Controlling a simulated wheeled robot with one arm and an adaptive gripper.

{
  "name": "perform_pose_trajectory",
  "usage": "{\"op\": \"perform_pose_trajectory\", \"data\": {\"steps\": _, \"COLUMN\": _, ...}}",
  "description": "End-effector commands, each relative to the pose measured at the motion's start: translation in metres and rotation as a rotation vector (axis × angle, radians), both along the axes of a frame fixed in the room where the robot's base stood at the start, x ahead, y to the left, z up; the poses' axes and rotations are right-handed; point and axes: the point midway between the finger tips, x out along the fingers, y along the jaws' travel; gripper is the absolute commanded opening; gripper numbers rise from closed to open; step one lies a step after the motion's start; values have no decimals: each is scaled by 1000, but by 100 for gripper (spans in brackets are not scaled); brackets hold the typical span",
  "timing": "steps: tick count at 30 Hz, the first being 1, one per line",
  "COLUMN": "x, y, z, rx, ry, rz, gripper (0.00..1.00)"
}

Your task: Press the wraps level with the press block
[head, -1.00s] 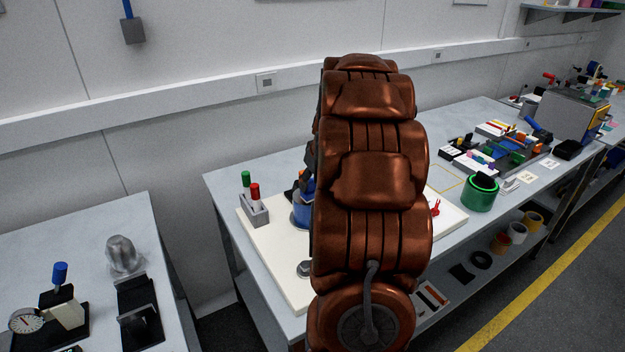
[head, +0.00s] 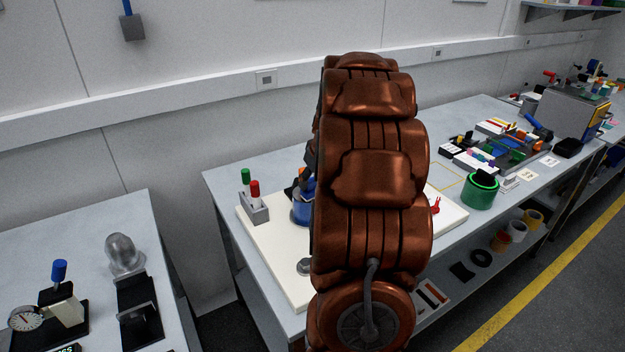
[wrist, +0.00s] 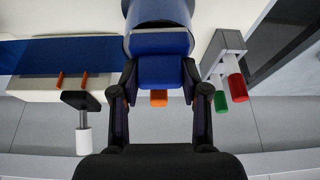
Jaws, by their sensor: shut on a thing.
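In the wrist view my gripper (wrist: 160,78) is shut on a blue block (wrist: 161,71), which I take to be the press block. An orange piece (wrist: 158,98) shows between the fingers, at the block's edge. A larger blue rounded body (wrist: 158,42) lies directly behind the block; I cannot tell whether they touch. In the head view my arm covers the gripper and most of the work spot. Part of a blue round vessel (head: 302,211) shows left of the arm on a white board (head: 270,255). I cannot make out the wraps.
A grey holder (head: 255,208) with a red and a green handle stands left of the blue vessel. It also shows at right in the wrist view (wrist: 222,50). A green round container (head: 481,193) stands on the bench right of my arm. Another bench is at left.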

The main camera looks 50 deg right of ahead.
Motion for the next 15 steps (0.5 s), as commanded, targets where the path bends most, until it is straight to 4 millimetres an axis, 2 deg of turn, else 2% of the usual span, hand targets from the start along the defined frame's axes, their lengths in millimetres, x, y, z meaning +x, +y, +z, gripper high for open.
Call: {"op": "perform_pose_trajectory", "data": {"steps": 15, "x": 0, "y": 0, "z": -5, "rx": 0, "ry": 0, "rz": 0, "gripper": 17}}
